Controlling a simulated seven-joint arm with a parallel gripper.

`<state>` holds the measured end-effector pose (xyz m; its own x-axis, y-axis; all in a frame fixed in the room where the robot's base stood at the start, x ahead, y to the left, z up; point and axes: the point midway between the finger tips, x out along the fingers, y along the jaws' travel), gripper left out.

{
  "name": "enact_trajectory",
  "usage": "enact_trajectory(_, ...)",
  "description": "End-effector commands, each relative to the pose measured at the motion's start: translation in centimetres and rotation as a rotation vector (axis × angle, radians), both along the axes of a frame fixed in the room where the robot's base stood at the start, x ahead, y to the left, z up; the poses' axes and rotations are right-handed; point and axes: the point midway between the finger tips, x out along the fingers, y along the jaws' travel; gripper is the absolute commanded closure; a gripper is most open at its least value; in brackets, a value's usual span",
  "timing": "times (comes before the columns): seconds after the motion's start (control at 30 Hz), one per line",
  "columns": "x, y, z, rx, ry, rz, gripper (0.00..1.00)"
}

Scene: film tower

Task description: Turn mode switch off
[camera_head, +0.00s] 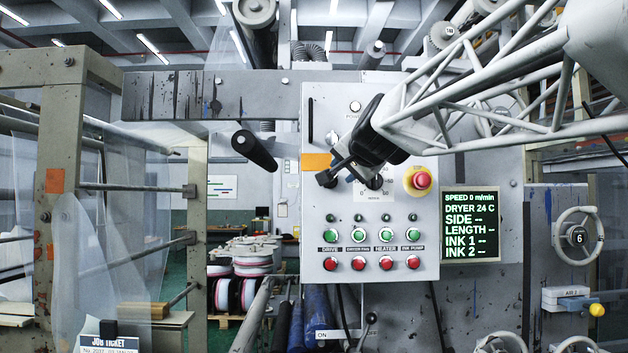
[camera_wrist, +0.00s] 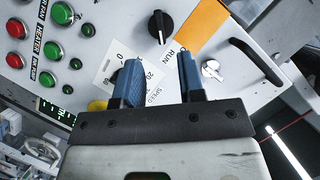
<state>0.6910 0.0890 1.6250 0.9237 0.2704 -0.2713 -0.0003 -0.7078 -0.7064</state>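The mode switch (camera_wrist: 160,25) is a black rotary knob on the grey control panel (camera_head: 318,242). In the wrist view it sits just beyond my fingertips, beside an orange label (camera_wrist: 202,22). Its white mark appears to point towards the word RUN. My gripper (camera_wrist: 158,61) has two blue-grey fingers, spread apart with nothing between them, and does not touch the switch. There the dark gripper makes the switch hard to tell apart.
The speed dial (camera_head: 377,183) is close to the right of my gripper, with a red emergency button (camera_head: 422,180) beyond it. A silver switch (camera_wrist: 211,69) lies near one finger. Green buttons (camera_head: 386,235) and red buttons (camera_head: 386,263) are lower down.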

Motion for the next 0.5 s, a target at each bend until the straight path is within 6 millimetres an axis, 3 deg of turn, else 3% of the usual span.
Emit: enact_trajectory(0.5, 0.43, 0.11, -0.08, 0.001, 0.000, 0.000, 0.64)
